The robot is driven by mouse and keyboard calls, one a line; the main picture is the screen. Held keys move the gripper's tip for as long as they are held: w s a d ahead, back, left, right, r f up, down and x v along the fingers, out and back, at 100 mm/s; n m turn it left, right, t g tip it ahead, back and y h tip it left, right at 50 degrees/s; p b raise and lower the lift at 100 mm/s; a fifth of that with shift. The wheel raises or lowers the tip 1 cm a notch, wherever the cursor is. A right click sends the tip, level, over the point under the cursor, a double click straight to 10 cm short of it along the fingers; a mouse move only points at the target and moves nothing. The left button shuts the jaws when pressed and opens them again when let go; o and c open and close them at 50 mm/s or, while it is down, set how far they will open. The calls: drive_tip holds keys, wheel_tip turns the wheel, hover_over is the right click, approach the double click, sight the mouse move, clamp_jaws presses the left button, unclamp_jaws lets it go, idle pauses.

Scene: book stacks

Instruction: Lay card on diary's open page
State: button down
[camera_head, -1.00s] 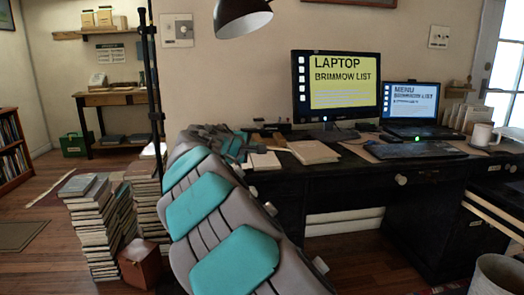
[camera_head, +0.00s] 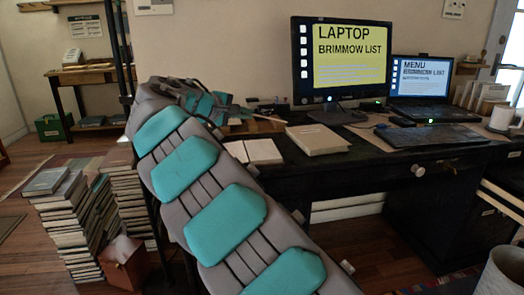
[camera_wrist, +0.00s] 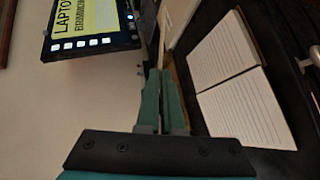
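The open diary (camera_head: 253,151) lies on the dark desk with its blank lined pages facing up. In the wrist view the diary (camera_wrist: 238,88) is to the right of my gripper (camera_wrist: 161,72), apart from the fingers. The green fingers are close together on a thin tan card (camera_wrist: 162,38), seen nearly edge-on and pointing away from the fingertips. In the head view my gripper (camera_head: 242,113) is above the desk's left end, behind the diary, and the card (camera_head: 268,118) shows as a thin strip to its right. The card's face is hidden.
A closed cream book (camera_head: 318,140) lies right of the diary. The monitor (camera_head: 345,60), laptop (camera_head: 421,90), keyboard (camera_head: 428,136) and mug (camera_head: 501,118) stand further right. Book stacks (camera_head: 70,215) and a brown box (camera_head: 125,262) stand on the floor at left.

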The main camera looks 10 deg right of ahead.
wheel_tip(320, 180, down, 7)
drive_tip(key=b, duration=0.4)
drive_tip(key=shift+f, duration=0.2)
drive_tip(key=c, duration=1.2)
unclamp_jaws()
drive_tip(key=shift+c, duration=0.2)
drive_tip(key=v, duration=0.8)
drive_tip(key=shift+p, duration=0.4)
drive_tip(key=shift+r, duration=0.1)
